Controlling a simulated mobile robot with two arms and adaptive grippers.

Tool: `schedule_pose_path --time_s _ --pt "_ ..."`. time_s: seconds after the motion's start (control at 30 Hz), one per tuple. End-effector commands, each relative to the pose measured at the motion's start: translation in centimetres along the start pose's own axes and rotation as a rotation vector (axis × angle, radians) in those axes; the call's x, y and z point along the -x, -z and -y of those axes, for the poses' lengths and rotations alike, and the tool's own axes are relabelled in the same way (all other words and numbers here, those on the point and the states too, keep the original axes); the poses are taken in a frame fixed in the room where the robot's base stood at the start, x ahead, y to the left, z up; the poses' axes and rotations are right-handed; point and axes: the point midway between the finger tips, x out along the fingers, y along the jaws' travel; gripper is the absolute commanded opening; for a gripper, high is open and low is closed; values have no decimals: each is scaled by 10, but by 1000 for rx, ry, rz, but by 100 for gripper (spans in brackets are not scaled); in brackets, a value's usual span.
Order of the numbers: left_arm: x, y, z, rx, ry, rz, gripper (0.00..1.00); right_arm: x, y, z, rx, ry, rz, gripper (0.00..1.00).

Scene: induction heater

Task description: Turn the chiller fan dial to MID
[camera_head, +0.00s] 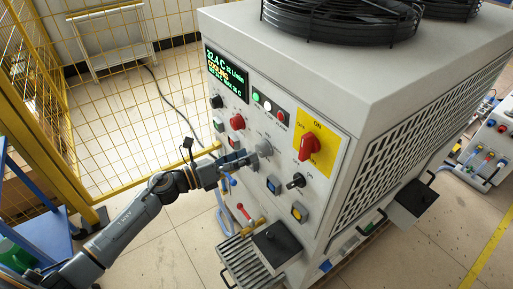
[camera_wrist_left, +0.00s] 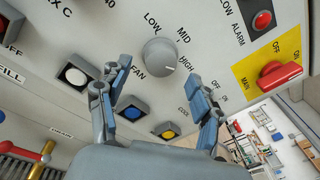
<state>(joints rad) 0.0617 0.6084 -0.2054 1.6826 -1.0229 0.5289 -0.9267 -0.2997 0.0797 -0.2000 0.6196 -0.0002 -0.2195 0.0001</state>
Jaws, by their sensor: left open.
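The chiller fan dial (camera_wrist_left: 159,54) is a round grey knob on the sloping panel, with FAN beside it and LOW, MID and HIGH around it in the left wrist view. Which label its pointer faces is too small to tell. The dial also shows in the head view (camera_head: 264,148). My left gripper (camera_wrist_left: 157,72) is open and empty, its two blue-padded fingers spread on either side of the dial's lower edge. In the head view my left gripper (camera_head: 246,160) is close to the panel, just left of the dial. Contact cannot be made out. My right gripper is out of view.
A blue button (camera_wrist_left: 132,113), a yellow button (camera_wrist_left: 166,130) and a white button (camera_wrist_left: 75,76) are near the fingers. A red main switch (camera_head: 309,147) on a yellow plate and a black key-like switch (camera_head: 295,181) stick out right of the dial. A yellow fence (camera_head: 120,100) stands left.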

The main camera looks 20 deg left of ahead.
Motion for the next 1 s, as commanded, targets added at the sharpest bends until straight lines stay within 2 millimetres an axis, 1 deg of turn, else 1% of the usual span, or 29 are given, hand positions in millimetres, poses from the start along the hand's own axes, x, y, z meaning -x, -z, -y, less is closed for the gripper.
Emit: schedule_pose_path --time_s 0.03,0.1,0.23,0.4,0.63,0.9,1.0 --pt "-10 -2 1 -1 2 1 65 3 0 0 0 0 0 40" --pt "-21 -1 1 0 2 1 65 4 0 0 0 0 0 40" --pt "-34 0 0 1 1 0 65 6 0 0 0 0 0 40" --pt "-41 0 0 0 0 0 65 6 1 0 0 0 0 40" --pt "-41 1 0 1 0 -1 65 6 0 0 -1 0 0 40" --pt "-41 0 0 1 1 -1 11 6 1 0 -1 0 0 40" --pt "-41 0 0 0 1 0 11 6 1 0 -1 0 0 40"
